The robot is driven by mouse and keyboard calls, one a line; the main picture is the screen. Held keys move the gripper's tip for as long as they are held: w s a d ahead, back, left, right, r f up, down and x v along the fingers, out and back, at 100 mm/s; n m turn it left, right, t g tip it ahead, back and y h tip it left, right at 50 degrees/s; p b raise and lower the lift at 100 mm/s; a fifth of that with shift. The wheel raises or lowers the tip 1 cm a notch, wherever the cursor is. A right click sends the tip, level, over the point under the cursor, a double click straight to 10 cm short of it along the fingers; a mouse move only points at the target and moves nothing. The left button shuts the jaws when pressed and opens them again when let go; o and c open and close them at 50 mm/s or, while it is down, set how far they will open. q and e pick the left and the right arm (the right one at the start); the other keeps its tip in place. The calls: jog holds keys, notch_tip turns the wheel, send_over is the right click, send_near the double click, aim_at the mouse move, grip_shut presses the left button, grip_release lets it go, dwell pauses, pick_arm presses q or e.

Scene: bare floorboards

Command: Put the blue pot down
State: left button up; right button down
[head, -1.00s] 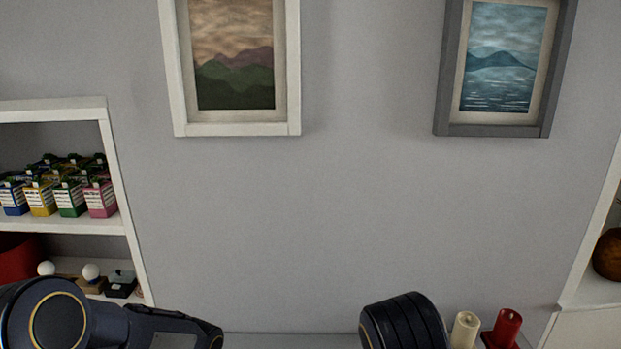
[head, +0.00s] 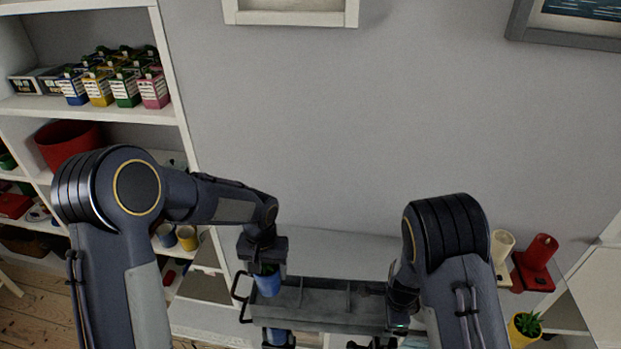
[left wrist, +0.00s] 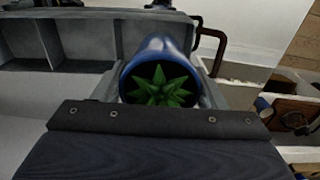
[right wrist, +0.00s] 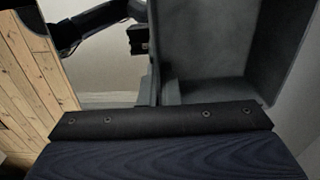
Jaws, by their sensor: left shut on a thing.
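The blue pot (head: 267,283) with a spiky green plant is held by my left gripper (head: 264,262) at the left end of a grey tray (head: 314,322) with compartments. In the left wrist view the blue pot (left wrist: 155,55) sits between the fingers, plant toward the camera, overlapping the tray's end near a dark handle (left wrist: 214,42). I cannot tell whether the pot touches the tray. My right gripper (head: 400,303) is at the tray's right end, mostly hidden by its arm. The right wrist view shows grey tray walls (right wrist: 268,48) close by; its jaws are unclear.
A white shelf unit at the left holds several small cartons (head: 113,85), a red pot (head: 70,143) and mugs (head: 187,238). The grey wall is behind.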

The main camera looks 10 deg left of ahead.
aim_at(275, 284)
pick_arm(q)
jog(key=shift+w+d+r, duration=0.45)
jog(key=shift+w, duration=0.25)
jog(key=shift+w+d+f, duration=0.15)
jog(key=shift+f, duration=0.1)
notch_tip(275, 284, down, 9)
jog(key=shift+f, duration=0.1)
jog(key=o, duration=1.3)
jog(key=shift+f, duration=0.1)
